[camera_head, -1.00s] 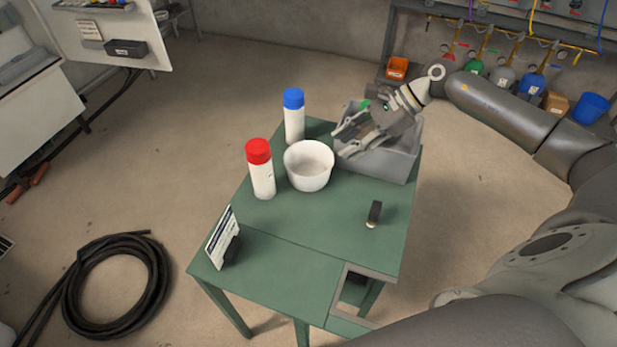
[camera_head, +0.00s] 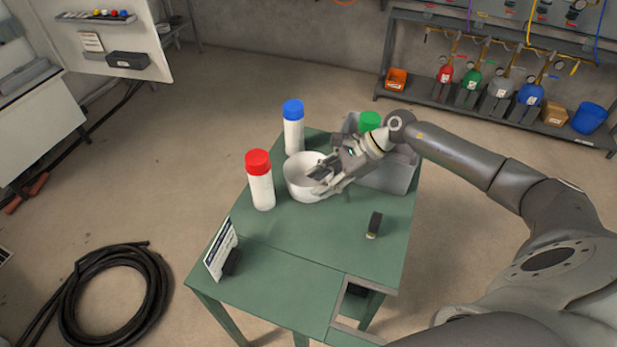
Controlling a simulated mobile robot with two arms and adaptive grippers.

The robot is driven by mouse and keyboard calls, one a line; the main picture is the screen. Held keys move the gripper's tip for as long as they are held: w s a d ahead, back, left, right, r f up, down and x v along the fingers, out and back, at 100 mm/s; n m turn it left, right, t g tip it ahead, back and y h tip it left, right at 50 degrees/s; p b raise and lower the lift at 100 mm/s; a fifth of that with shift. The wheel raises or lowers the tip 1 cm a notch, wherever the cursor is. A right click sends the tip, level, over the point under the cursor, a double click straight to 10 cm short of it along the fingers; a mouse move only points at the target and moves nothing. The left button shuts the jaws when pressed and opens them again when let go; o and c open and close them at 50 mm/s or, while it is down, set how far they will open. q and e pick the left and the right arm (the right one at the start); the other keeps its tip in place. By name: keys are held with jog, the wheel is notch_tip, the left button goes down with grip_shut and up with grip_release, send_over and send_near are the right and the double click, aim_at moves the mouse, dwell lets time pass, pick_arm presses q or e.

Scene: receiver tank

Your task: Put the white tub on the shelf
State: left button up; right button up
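The white tub (camera_head: 300,184) is a round open bowl standing upright on the green table (camera_head: 285,247), between the red-capped bottle and the grey bin. My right gripper (camera_head: 318,178) is over the tub's right side, with its fingers at the rim and partly across the opening. The fingers look spread apart; whether they touch the tub wall is not clear. The gripper hides part of the tub's right rim. A low dark shelf (camera_head: 477,98) with several small cylinders stands by the back wall at upper right. My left gripper is not in view.
A red-capped bottle (camera_head: 262,185) and a blue-capped bottle (camera_head: 294,135) stand close to the tub. A grey bin (camera_head: 392,178) with a green-capped item (camera_head: 370,121) is behind my gripper. A small black object (camera_head: 374,224) and a sign (camera_head: 221,250) are on the table. A coiled hose (camera_head: 115,295) lies on the floor.

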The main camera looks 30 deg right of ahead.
jog(key=shift+x, duration=1.1)
grip_shut()
jog(key=shift+r, duration=0.1)
jog(key=shift+d+r, duration=0.1)
jog(key=shift+r, duration=0.4)
jog(key=s+a+r+b, duration=0.1)
jog(key=s+r+b, duration=0.3)
jog(key=s+r, duration=0.7)
jog(key=shift+s+r, duration=0.4)
jog(key=shift+s, duration=1.05)
jog(key=shift+a, duration=0.1)
